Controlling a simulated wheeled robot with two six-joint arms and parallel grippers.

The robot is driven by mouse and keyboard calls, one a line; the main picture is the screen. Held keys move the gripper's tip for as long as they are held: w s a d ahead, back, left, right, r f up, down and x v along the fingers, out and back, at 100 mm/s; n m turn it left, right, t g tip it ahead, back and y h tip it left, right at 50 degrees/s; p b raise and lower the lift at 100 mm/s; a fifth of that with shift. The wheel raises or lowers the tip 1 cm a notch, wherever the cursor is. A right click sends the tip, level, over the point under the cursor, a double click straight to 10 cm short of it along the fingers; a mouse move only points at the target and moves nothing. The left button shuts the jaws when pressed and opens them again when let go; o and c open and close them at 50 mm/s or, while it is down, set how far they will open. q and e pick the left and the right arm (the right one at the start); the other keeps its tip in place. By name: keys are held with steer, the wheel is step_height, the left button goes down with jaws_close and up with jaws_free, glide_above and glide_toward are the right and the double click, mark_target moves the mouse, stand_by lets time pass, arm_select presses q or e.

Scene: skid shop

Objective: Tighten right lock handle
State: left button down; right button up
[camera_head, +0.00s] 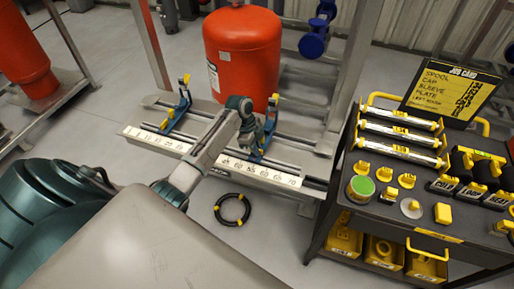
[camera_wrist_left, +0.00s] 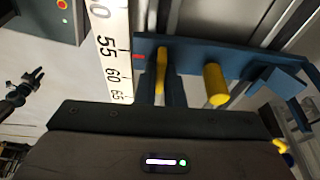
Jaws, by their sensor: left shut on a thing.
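The right blue clamp (camera_head: 268,132) stands on the rail behind the white number scale (camera_head: 240,168). Its yellow parts show at the top and low down. In the left wrist view, a yellow lock handle (camera_wrist_left: 161,68) lies between the fingers of my left gripper (camera_wrist_left: 159,88), which is shut on it. A second yellow peg (camera_wrist_left: 215,85) stands to the right on the blue clamp plate (camera_wrist_left: 240,67). In the head view, my left gripper (camera_head: 251,137) is at the clamp, and my wrist hides part of it.
A similar left clamp (camera_head: 178,108) stands farther left on the rail. A red tank (camera_head: 243,55) stands behind. A black ring (camera_head: 232,209) lies on the floor in front. A tool cart (camera_head: 340,190) with yellow parts is at right.

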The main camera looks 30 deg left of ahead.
arm_select(q)
steer(key=shift+r+n+t+p, duration=0.15)
steer(key=shift+n+t+p, duration=0.25)
steer(key=shift+n+p, duration=0.9)
steer(key=shift+n, duration=0.3)
steer(key=shift+p, duration=0.3)
steer(key=shift+n+p, duration=0.4)
steer(key=shift+p, duration=0.1)
steer(key=shift+n+t+y+p, duration=0.4)
steer(key=shift+n+p, duration=0.65)
steer(key=shift+n, duration=0.15)
